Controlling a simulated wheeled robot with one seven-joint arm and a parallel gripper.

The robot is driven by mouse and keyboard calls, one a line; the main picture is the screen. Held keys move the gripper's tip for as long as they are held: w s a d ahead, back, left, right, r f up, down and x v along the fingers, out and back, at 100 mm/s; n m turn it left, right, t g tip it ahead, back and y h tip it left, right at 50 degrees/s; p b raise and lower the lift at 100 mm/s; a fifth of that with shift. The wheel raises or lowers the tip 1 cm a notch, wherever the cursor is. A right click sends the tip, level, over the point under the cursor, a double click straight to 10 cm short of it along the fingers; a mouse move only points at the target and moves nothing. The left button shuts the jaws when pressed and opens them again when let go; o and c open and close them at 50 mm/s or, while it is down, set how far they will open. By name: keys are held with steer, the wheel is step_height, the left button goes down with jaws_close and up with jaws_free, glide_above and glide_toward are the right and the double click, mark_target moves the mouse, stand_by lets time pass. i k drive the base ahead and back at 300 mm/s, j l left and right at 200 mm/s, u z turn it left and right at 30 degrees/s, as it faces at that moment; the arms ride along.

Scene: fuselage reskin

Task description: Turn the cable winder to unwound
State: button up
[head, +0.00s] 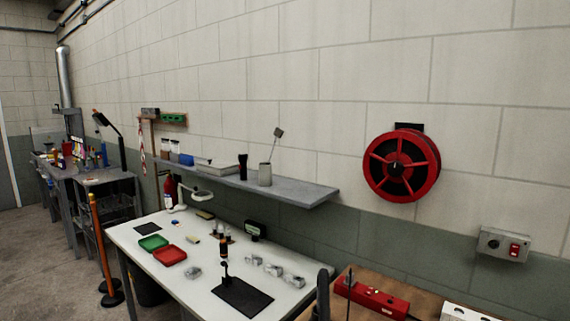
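The cable winder (430,178) is a red spoked reel with a dark core, mounted upright on the white block wall at the right of the head view. A dark bracket (409,128) shows just above it. A small dark hub with a light mark sits at its centre. I cannot make out any cable or a turn position. My gripper is not in view, and nothing touches the winder.
A grey shelf (310,193) with a metal cup (265,174) juts from the wall left of the winder. Below is a white workbench (130,236) with small parts. A grey switch box (503,244) is lower right. A wooden bench holds a red tool (372,295).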

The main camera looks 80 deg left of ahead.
mark_target(394, 169)
steer(key=u, duration=2.2)
